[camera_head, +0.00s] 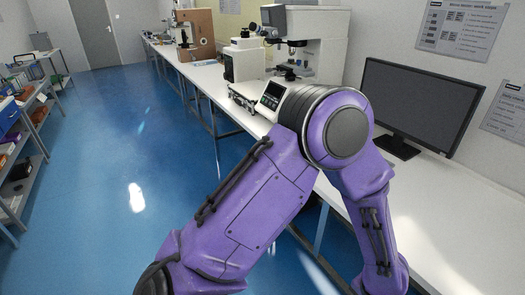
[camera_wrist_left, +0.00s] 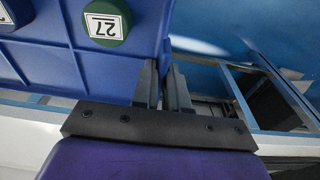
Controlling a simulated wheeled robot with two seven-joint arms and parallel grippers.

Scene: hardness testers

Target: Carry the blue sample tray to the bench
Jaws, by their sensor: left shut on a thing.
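The blue sample tray (camera_wrist_left: 100,72) fills the upper left of the left wrist view. A green round piece (camera_wrist_left: 107,20) marked 27 sits in it. My left gripper (camera_wrist_left: 164,88) is shut on the tray's edge, with its dark fingers gripping the rim. In the head view my purple arm bends over the bench, and the gripper and tray are out of that picture. The white bench (camera_head: 455,215) runs along the right side of the head view. My right gripper is in neither view.
A black monitor (camera_head: 420,100) stands on the bench at right. Hardness testers (camera_head: 310,45) and a small instrument with a keypad (camera_head: 270,98) stand farther back. Shelves (camera_head: 35,120) line the far left. Blue floor (camera_head: 110,150) is clear between. Bare bench top shows right of my arm.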

